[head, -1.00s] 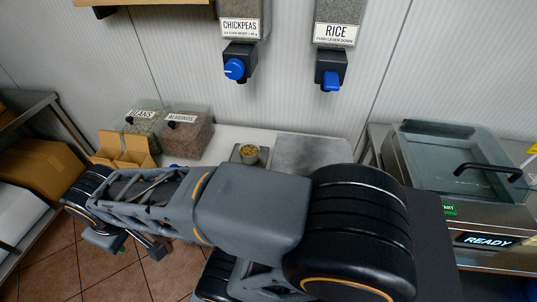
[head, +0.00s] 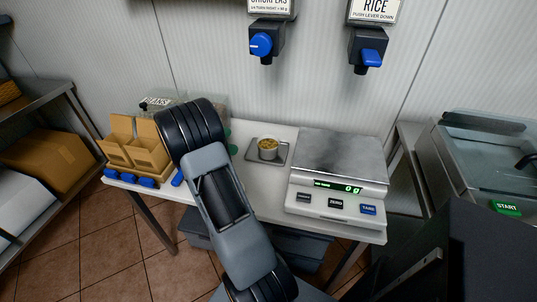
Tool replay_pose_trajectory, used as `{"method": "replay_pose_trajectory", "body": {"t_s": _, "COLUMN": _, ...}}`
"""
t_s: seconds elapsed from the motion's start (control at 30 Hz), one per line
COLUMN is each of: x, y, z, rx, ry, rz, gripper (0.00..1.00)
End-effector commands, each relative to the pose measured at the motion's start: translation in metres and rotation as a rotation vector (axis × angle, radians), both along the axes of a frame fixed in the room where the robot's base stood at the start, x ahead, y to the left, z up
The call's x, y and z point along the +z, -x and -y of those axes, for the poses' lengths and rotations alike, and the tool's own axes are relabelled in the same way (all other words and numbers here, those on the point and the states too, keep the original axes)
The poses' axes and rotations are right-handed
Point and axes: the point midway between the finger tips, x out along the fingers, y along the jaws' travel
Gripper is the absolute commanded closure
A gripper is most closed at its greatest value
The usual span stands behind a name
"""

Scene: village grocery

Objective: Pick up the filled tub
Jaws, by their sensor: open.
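A scale (head: 340,170) reading 0 g stands right of the tub. Cardboard boxes (head: 135,150) and blue items (head: 145,182) sit at the table's left end. A bin partly behind my arm is labelled BEANS. Chickpea (head: 265,42) and rice (head: 368,48) dispensers hang above.

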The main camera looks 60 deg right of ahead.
Motion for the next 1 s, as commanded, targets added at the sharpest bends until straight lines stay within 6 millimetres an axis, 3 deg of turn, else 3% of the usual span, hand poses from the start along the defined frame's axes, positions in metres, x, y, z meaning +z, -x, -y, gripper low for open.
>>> {"method": "replay_pose_trajectory", "body": {"t_s": 0.17, "x": -0.013, "y": 0.004, "z": 0.019, "rx": 0.007, "ry": 0.011, "rz": -0.069, "gripper": 0.0}}
{"method": "replay_pose_trajectory", "body": {"t_s": 0.5, "x": -0.036, "y": 0.04, "z": 0.06, "rx": 0.008, "ry": 0.011, "rz": -0.08, "gripper": 0.0}}
{"method": "replay_pose_trajectory", "body": {"t_s": 1.0, "x": -0.052, "y": 0.069, "z": 0.09, "rx": 0.008, "ry": 0.011, "rz": -0.078, "gripper": 0.0}}
